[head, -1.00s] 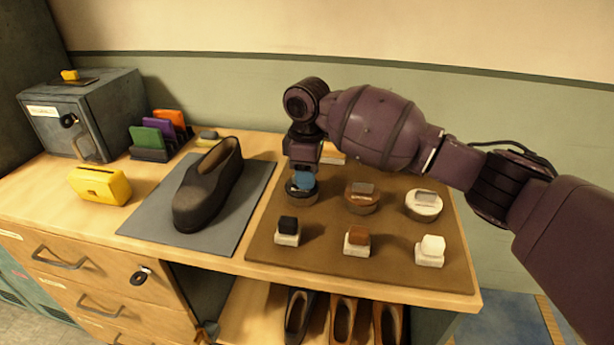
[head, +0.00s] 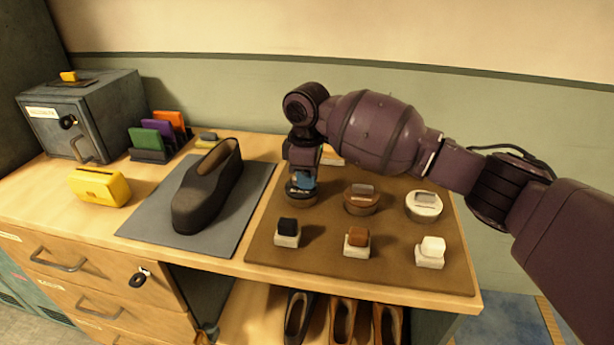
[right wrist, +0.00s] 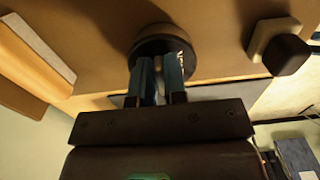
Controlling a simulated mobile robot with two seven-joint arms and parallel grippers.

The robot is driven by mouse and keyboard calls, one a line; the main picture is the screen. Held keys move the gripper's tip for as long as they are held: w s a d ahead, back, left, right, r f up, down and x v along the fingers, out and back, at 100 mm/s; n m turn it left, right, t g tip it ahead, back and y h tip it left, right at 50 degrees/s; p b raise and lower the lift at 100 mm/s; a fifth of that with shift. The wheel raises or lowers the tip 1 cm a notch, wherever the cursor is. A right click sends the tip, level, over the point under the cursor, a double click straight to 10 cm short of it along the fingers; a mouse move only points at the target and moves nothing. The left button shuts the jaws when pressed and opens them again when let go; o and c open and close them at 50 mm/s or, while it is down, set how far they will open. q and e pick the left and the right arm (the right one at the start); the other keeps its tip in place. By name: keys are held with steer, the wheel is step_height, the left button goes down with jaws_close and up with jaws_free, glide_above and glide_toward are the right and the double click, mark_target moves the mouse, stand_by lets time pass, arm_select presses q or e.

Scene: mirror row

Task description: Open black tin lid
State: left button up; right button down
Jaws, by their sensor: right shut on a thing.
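The black tin (head: 300,197) stands at the back left of the brown mat, with a dark lid on top. My right gripper (head: 303,181) is directly above it, pointing down, with its blue fingers at the lid. In the right wrist view the fingers of my right gripper (right wrist: 160,75) are shut on the lid's handle, and the round black tin (right wrist: 164,45) shows just beyond them. The handle itself is mostly hidden between the fingers. The lid appears to sit on the tin; I see no clear gap. My left gripper is out of view.
A brown tin (head: 362,198) and a white tin (head: 424,206) stand to the right on the mat (head: 330,262). In front are black (head: 287,232), brown (head: 356,241) and white (head: 430,252) block-topped pieces. A dark shoe (head: 207,190) lies on a grey mat to the left.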

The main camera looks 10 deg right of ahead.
steer(key=shift+r, duration=0.1)
steer(key=shift+w+r+g, duration=0.1)
steer(key=shift+w+g, duration=0.05)
steer(key=shift+g, duration=0.25)
steer(key=shift+w+r+g+y, duration=0.2)
steer(key=shift+g+y, duration=0.1)
steer(key=shift+g, duration=0.2)
steer(key=g, duration=0.2)
steer(key=w, duration=0.1)
steer(key=shift+d+r+g+y, duration=0.15)
steer(key=shift+d+g+y, duration=0.1)
steer(key=shift+g+y, duration=0.15)
steer(key=shift+w+r+g, duration=0.15)
steer(key=shift+g, duration=0.25)
steer(key=shift+w+d+r+g+y, duration=0.2)
steer(key=shift+w+g+y, duration=0.1)
steer(key=shift+g, duration=0.1)
